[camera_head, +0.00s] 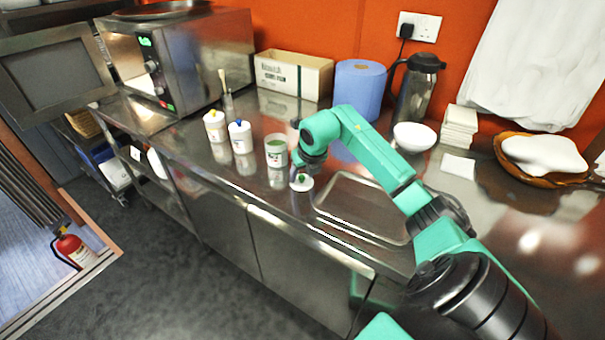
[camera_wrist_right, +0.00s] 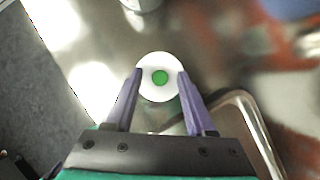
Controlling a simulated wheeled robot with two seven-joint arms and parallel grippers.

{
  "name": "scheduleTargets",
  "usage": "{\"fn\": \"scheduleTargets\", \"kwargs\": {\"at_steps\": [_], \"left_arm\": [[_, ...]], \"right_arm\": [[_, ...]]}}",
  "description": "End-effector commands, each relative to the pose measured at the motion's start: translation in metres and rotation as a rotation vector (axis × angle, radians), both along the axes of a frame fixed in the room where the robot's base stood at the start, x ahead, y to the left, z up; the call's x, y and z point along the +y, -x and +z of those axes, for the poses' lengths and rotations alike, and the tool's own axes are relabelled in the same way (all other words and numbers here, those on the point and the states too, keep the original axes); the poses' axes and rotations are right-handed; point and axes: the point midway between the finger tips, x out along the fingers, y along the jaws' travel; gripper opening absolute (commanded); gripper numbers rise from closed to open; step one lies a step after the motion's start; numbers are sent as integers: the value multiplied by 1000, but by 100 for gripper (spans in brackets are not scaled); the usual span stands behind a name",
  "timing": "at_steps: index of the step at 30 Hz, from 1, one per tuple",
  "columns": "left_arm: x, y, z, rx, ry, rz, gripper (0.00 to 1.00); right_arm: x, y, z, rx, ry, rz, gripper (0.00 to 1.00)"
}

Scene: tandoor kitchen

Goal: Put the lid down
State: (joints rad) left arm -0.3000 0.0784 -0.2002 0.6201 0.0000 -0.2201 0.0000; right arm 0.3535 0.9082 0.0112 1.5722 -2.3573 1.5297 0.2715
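The lid (camera_head: 302,184) is a white disc with a green knob, at the front part of the steel counter. It also shows in the right wrist view (camera_wrist_right: 158,90), knob toward the camera. My right gripper (camera_wrist_right: 159,73) has a finger at each side of the lid, overlapping its rim, and appears shut on it. In the head view the right gripper (camera_head: 297,171) is low over the counter; whether the lid touches the counter is hard to tell. A white jar with green contents (camera_head: 276,153) stands open just behind and left of the lid. My left gripper is not in view.
A blue-knobbed jar (camera_head: 240,138) and a yellow-knobbed jar (camera_head: 214,127) stand further left. A recessed tray area (camera_head: 350,190) lies right of the lid. A white bowl (camera_head: 414,137), blue roll (camera_head: 359,85) and flask (camera_head: 414,92) stand behind. The counter's front edge is close.

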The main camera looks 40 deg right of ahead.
Motion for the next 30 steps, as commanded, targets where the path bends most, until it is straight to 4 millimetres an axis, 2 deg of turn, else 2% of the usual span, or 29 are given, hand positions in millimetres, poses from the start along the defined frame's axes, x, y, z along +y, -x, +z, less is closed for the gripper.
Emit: {"fn": "scheduleTargets", "kwargs": {"at_steps": [7,11,14,22,25,30], "left_arm": [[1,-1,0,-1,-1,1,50],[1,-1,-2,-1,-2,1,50],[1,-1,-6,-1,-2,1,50],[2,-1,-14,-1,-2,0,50],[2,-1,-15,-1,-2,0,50],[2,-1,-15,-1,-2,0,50]], "right_arm": [[0,0,1,0,0,0,55],[1,3,9,-2,1,0,55],[3,11,27,-4,4,1,55],[12,38,93,-4,4,0,55],[14,44,106,-3,1,-1,55],[15,47,111,1,-1,0,55]]}}
